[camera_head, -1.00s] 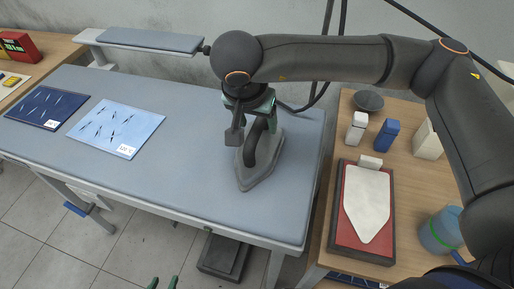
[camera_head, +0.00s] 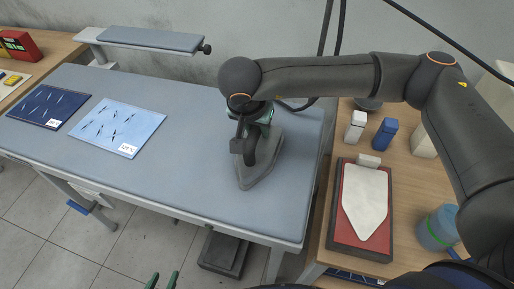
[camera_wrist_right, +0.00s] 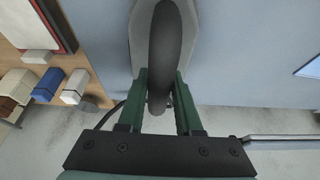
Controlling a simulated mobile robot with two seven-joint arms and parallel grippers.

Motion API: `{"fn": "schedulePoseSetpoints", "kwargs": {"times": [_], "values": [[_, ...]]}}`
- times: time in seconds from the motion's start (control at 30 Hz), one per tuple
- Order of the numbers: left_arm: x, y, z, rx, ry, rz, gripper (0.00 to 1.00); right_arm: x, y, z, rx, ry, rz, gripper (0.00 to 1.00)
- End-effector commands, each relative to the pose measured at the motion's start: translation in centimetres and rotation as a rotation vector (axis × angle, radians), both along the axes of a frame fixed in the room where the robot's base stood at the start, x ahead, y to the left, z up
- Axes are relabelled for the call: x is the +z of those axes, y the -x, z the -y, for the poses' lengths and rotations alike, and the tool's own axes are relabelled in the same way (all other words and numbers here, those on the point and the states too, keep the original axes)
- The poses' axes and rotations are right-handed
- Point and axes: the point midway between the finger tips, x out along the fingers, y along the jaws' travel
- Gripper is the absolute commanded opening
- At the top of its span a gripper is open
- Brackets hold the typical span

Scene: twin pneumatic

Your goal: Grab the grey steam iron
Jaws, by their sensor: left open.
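The grey steam iron (camera_head: 262,168) sits on the blue-grey ironing table near its right end, with its tip toward the front edge. My right gripper (camera_head: 257,130) is over the iron's handle from above. In the right wrist view, the green fingers of the right gripper (camera_wrist_right: 162,88) lie on either side of the dark handle (camera_wrist_right: 166,45). Whether they press on it cannot be told. My left gripper (camera_head: 163,281) shows only as two green fingertips at the bottom edge, apart and empty, in front of the table.
A patterned light-blue cloth (camera_head: 116,128) and a dark-blue one (camera_head: 48,106) lie on the table's left. A narrow padded board (camera_head: 150,38) stands behind. On the wooden side table, a red pad (camera_head: 345,232) carries a white plate (camera_head: 366,200); bottles and a blue container (camera_head: 438,228) are nearby.

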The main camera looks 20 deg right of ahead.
Motion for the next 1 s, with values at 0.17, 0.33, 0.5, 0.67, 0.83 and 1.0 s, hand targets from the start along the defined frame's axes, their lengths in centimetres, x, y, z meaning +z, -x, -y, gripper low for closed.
{"fn": "schedulePoseSetpoints", "kwargs": {"times": [0.17, 0.33, 0.5, 0.67, 0.83, 1.0], "values": [[0.02, -0.02, -0.02, 0.0, 0.0, 0.001, 0.5, 0.03, 0.0, 0.01, 0.0, 0.0, 0.0, 0.09], [0.03, -0.03, -0.03, 0.0, 0.0, 0.001, 0.5, 0.04, 0.0, 0.01, 0.0, 0.0, 0.0, 0.0], [0.03, -0.05, -0.03, 0.0, -0.001, 0.001, 0.5, 0.04, 0.0, 0.01, 0.0, 0.0, 0.0, 0.0], [0.03, -0.05, -0.03, 0.0, -0.001, 0.001, 0.5, 0.05, 0.0, 0.02, 0.0, 0.0, 0.0, 0.0], [0.03, -0.06, -0.04, 0.0, -0.001, 0.001, 0.5, 0.05, 0.0, 0.02, 0.0, 0.0, 0.0, 0.0], [0.03, -0.06, -0.04, 0.0, -0.001, 0.001, 0.5, 0.06, -0.01, 0.02, -0.001, 0.0, 0.001, 0.0]]}}
